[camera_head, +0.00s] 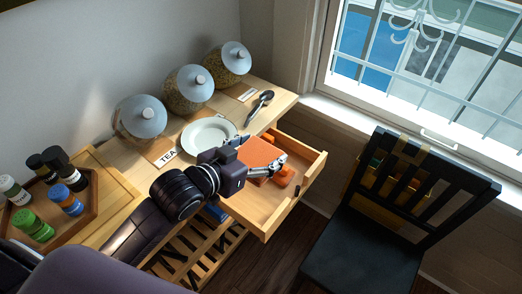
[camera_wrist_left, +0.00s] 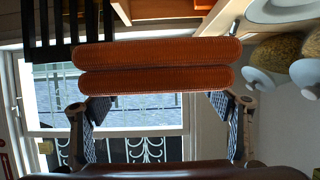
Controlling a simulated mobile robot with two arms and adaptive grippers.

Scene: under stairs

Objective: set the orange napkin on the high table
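The orange napkin (camera_head: 262,152) is folded and shows in the open drawer (camera_head: 313,166) of the wooden table. In the left wrist view the napkin (camera_wrist_left: 156,66) shows as two thick stacked folds just past the fingertips. My left gripper (camera_head: 266,170) is over the drawer at the napkin and hides part of it. In the wrist view my left gripper's fingers (camera_wrist_left: 160,108) are spread wide, with no napkin between the pads. The high table (camera_head: 265,113) appears to be this wooden table. My right gripper is not in view.
A white plate (camera_head: 209,135), a dark spoon (camera_head: 261,103) and several lidded jars (camera_head: 188,90) stand on the tabletop. A tray (camera_head: 88,211) with small bottles is at left. A black chair (camera_head: 365,250) stands right of the drawer. A little bare wood shows near the spoon.

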